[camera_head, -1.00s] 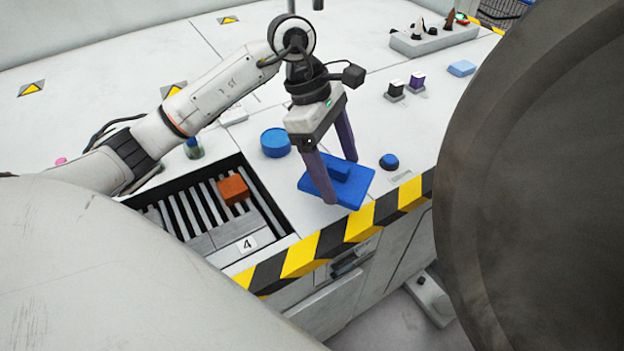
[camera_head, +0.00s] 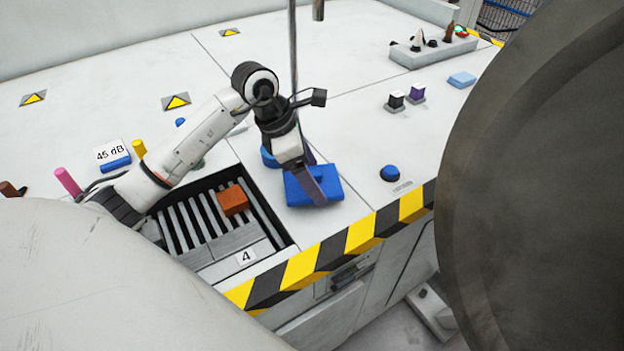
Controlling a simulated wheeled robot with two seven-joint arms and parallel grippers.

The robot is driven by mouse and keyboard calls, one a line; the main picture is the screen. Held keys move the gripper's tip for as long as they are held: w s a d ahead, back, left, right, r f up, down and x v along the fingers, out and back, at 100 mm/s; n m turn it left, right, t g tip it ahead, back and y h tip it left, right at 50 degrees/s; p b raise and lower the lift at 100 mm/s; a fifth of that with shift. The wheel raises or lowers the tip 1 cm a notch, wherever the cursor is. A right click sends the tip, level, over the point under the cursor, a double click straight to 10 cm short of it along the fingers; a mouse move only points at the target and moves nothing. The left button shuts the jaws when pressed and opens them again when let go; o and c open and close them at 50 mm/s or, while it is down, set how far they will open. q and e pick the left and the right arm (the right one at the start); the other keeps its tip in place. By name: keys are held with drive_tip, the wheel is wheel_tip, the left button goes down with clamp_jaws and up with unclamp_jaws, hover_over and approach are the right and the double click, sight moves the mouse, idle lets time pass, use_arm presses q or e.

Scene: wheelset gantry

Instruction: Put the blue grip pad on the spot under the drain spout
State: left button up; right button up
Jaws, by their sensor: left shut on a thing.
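The blue grip pad (camera_head: 330,183) is a flat blue plate with a raised block, near the striped front edge of the white bench top. My left gripper (camera_head: 313,178) is shut on its raised block from above, one purple finger in front of it and the other partly hidden behind. I cannot tell whether the pad touches the bench or hangs just above it. A short dark tube end (camera_head: 318,10) hangs at the top edge and may be the drain spout. The spot under it cannot be made out. My right gripper is not in view.
A slatted recess (camera_head: 215,225) with an orange block (camera_head: 233,200) lies left of the pad. A blue round disc (camera_head: 268,157) is partly behind my gripper. A blue button (camera_head: 390,173) is to the right. A large dark wheel (camera_head: 540,190) fills the right side.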

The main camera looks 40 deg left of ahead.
use_arm(q)
drive_tip(key=shift+f, duration=0.95)
drive_tip(key=shift+f, duration=0.1)
drive_tip(key=o, duration=1.1)
drive_tip(key=v, duration=1.2)
drive_tip(key=shift+o, duration=0.6)
